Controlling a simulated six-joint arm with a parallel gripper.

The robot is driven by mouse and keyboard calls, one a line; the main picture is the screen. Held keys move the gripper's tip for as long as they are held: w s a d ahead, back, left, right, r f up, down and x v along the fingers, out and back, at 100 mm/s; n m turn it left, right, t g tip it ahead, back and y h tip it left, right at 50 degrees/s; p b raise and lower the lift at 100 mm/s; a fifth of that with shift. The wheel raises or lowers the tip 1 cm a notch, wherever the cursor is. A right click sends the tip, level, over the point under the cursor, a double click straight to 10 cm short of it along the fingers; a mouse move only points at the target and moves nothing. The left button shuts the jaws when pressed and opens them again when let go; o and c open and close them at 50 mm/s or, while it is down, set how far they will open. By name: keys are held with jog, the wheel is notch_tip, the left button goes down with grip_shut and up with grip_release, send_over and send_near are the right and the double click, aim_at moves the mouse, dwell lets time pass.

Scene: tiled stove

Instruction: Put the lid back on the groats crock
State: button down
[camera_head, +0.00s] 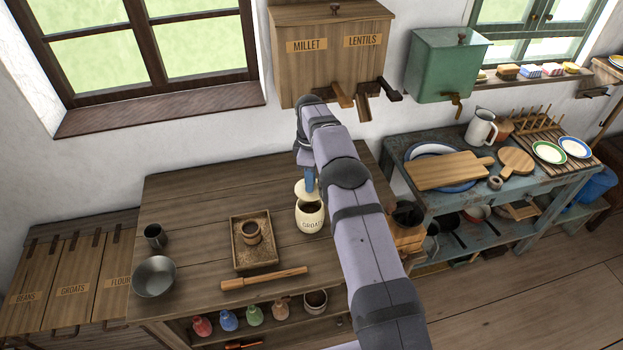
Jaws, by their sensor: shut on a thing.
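The groats crock (310,221) is a cream pot with a dark label, standing upright on the wooden table. Its mouth shows open at the front, with dark inside. The round cream lid (301,193) is just above and behind the mouth. My gripper (310,187) points down and is shut on the lid, seemingly at its top; the fingertips are small and the grip itself is hard to make out. A gap seems to show between lid and rim, but I cannot tell whether the lid's far edge touches the crock.
On the table are a wooden tray (240,262) holding a small pot (251,233), a rolling pin (264,279), a metal bowl (154,277) and a dark cup (155,236). A millet and lentils dispenser (331,62) hangs behind my arm. The table's back left is clear.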

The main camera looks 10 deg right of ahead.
aim_at(310, 194)
jog(key=shift+f, duration=0.2)
jog(key=shift+f+b, duration=2.05)
jog(key=shift+f, duration=0.95)
jog(key=shift+f+b, duration=0.2)
jog(key=shift+b, duration=0.2)
dwell(0.5)
dwell(0.3)
jog(key=c, duration=1.1)
grip_release()
jog(key=shift+r, duration=0.1)
jog(key=shift+r+p, duration=2.3)
jog(key=shift+r, duration=1.15)
jog(key=shift+c, duration=0.5)
